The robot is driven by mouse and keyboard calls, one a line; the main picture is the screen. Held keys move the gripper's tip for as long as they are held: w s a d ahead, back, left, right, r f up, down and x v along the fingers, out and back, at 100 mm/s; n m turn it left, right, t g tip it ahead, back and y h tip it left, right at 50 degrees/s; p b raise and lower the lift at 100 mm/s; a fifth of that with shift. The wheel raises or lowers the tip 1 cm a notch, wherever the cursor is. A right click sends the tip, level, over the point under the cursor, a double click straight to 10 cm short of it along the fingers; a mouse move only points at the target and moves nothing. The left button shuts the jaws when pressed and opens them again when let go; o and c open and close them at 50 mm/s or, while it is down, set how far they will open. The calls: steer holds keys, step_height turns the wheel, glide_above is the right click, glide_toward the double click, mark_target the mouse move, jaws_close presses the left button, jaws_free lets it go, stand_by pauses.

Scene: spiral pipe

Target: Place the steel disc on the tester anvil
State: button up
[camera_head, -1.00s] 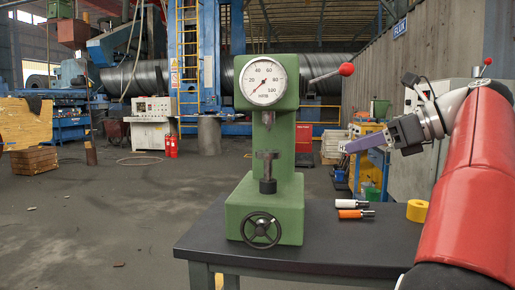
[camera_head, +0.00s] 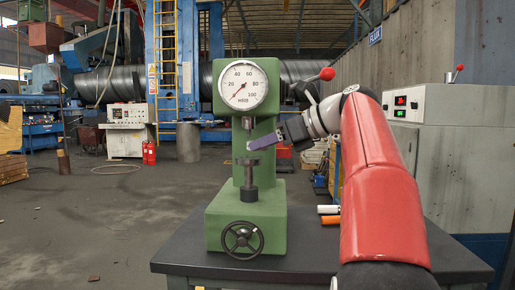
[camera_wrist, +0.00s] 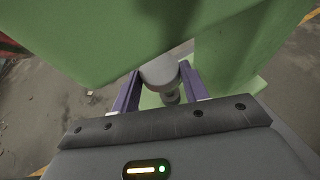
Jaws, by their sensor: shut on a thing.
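The green hardness tester (camera_head: 246,225) stands on the dark table. Its anvil (camera_head: 252,161) is a flat dark plate on a post. The indenter (camera_head: 248,123) hangs above it, with a gap between. My gripper (camera_head: 252,145) reaches in from the right, with its purple fingertips in this gap just above the anvil. In the wrist view my gripper (camera_wrist: 161,74) is shut on the grey steel disc (camera_wrist: 160,72), held between the fingertips. A round grey post part (camera_wrist: 172,97) shows beyond it. I cannot tell whether the disc touches the anvil.
The tester's dial head (camera_head: 243,87) is close above my gripper, and its red-knobbed lever (camera_head: 327,74) sticks out above my wrist. A handwheel (camera_head: 242,240) is at the tester's front. White and orange handled tools (camera_head: 328,220) lie on the table (camera_head: 185,255) beside my arm.

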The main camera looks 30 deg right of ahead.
steer(key=x, duration=0.3)
steer(key=shift+r, duration=0.2)
steer(key=shift+f+b, duration=0.35)
steer(key=shift+b, duration=0.05)
steer(key=shift+s+f, duration=0.1)
steer(key=shift+f, duration=0.25)
steer(key=o, duration=1.3)
steer(key=shift+f, duration=0.15)
steer(key=shift+c, duration=0.2)
